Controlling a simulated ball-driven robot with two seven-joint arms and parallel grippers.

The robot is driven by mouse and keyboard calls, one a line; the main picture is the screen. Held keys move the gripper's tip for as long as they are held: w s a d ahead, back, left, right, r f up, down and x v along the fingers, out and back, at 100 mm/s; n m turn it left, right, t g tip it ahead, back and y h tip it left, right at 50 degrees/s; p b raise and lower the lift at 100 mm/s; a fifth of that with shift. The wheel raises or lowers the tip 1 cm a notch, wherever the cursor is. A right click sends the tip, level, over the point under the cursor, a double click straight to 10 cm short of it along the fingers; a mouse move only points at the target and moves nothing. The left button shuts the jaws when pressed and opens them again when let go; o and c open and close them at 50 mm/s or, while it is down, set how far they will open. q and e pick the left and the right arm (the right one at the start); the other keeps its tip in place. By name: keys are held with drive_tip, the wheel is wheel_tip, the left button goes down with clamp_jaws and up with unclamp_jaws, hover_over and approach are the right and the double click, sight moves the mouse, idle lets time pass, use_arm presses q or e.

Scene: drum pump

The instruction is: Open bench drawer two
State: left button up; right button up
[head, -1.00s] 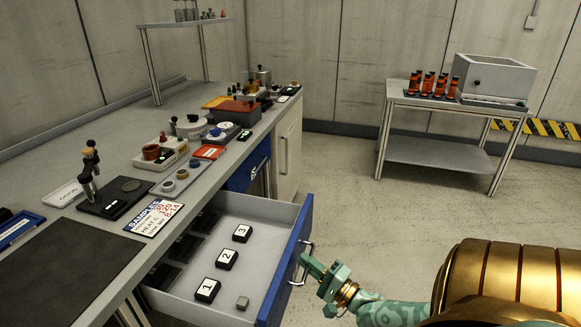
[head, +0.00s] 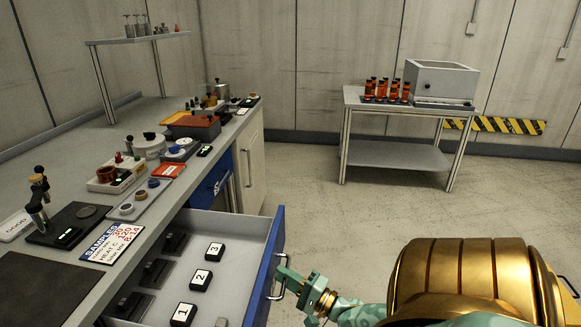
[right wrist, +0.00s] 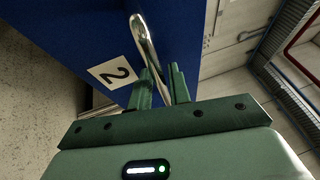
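Bench drawer two (head: 228,228) stands pulled out from the bench, its grey inside showing in the head view. Its blue front (head: 268,262) carries a label "2" (right wrist: 113,72) in the right wrist view. A shiny metal handle (right wrist: 142,40) is on that front and also shows in the head view (head: 279,293). My right gripper (head: 284,274) is at the handle. In the right wrist view its two green fingers (right wrist: 162,82) stand on either side of the bar, close around it. My left gripper is not in view.
The bench top (head: 75,185) holds trays and tools. A side table (head: 395,155) stands at the back right. Floor between is clear.

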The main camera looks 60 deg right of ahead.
drive_tip(key=s+f, duration=0.3)
drive_tip(key=s, duration=1.3)
drive_tip(key=shift+p, duration=0.45)
